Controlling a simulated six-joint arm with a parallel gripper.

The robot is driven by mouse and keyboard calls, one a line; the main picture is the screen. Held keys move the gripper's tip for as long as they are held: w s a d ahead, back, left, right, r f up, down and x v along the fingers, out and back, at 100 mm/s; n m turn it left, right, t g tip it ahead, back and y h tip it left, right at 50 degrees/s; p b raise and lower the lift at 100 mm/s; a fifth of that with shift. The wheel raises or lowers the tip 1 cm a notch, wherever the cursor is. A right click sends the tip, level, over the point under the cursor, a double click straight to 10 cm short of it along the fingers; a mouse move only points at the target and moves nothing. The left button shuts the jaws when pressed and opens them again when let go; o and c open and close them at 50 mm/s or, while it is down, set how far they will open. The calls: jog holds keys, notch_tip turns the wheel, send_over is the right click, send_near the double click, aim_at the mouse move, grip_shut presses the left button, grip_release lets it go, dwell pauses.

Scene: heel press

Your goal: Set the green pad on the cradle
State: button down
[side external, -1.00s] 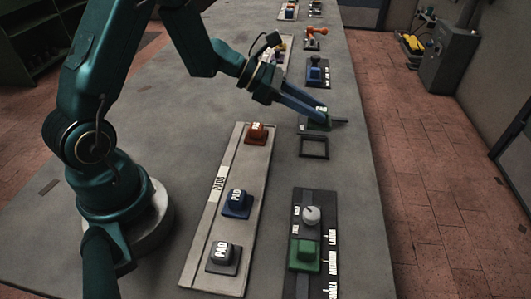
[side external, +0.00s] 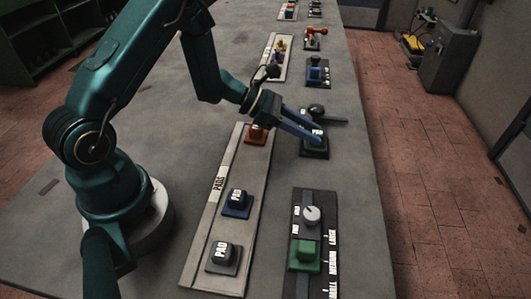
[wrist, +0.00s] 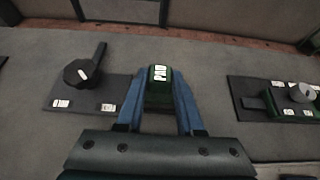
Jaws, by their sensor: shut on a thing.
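The green pad (side external: 315,152), with a white PAD label, is between the blue fingers of my gripper (side external: 316,134), which is shut on it. In the wrist view the pad (wrist: 159,98) shows upright between both fingers. In the side view its base lines up with the spot of the cradle, a small dark square frame. The pad now hides the cradle in both views. I cannot tell whether the pad touches the cradle or hangs just above it.
A black lever with a knob (wrist: 82,73) stands on a dark plate beside the pad. A dial panel (side external: 312,215) with a green block lies nearer the camera. Bare grey table surrounds these.

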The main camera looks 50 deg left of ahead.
jog(key=shift+f, duration=0.25)
dwell(0.6)
jog(key=shift+c, duration=2.3)
grip_release()
jog(key=shift+v, duration=2.55)
